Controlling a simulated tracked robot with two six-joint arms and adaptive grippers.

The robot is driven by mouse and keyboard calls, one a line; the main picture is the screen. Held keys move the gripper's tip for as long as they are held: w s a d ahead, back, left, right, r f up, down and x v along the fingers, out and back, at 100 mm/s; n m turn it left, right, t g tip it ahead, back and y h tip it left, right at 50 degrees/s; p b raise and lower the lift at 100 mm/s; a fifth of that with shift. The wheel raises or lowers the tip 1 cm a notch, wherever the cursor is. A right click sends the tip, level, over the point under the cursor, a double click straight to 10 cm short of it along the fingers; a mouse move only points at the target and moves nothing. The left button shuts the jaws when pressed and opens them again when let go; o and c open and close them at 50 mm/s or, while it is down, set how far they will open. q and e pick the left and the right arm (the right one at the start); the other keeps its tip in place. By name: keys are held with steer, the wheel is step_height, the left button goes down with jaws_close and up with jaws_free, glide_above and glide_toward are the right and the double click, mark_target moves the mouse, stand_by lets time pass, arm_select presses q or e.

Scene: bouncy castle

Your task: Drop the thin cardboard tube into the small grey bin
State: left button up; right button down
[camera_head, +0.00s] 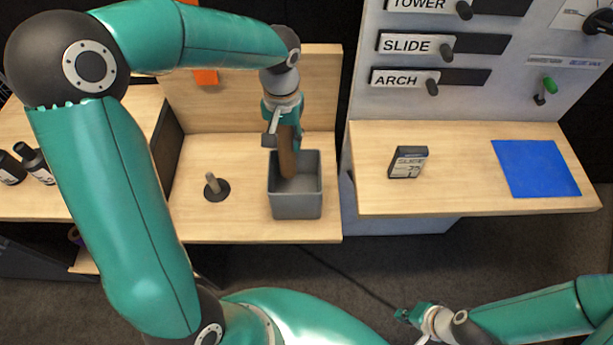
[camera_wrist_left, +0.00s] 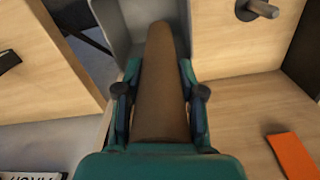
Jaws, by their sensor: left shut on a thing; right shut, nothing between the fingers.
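The thin cardboard tube (camera_head: 287,154) is brown and hangs roughly upright from my left gripper (camera_head: 283,122), which is shut on it. In the left wrist view the tube (camera_wrist_left: 160,80) lies between the fingers of my left gripper (camera_wrist_left: 160,98) and points toward the bin. The small grey bin (camera_head: 297,206) stands on the wooden table, and the tube's lower end shows within its opening. The wrist view shows part of the bin (camera_wrist_left: 113,30); whether the tube touches its floor I cannot tell. My right gripper (camera_head: 415,317) is shut and empty at the lower right, away from the table.
A dark round base with a peg (camera_head: 215,188) stands left of the bin. A small SLIDE box (camera_head: 408,162) and a blue mat (camera_head: 535,168) lie on the right table. An upright wooden back panel (camera_head: 320,90) rises behind the bin. Black bottles (camera_head: 33,160) stand far left.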

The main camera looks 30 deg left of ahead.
arm_select(q)
steer(key=f+b, duration=0.1)
steer(key=f, duration=0.1)
steer(key=f+b, duration=0.1)
steer(key=f, duration=0.1)
steer(key=f+b, duration=0.1)
steer(key=b, duration=0.1)
steer(key=shift+w+d+f, duration=0.2)
steer(key=shift+d+f, duration=0.05)
steer(key=shift+f, duration=0.15)
steer(key=o, duration=1.1)
steer(key=shift+r, duration=0.15)
step_height(320, 180, up, 12)
steer(key=shift+f, duration=0.15)
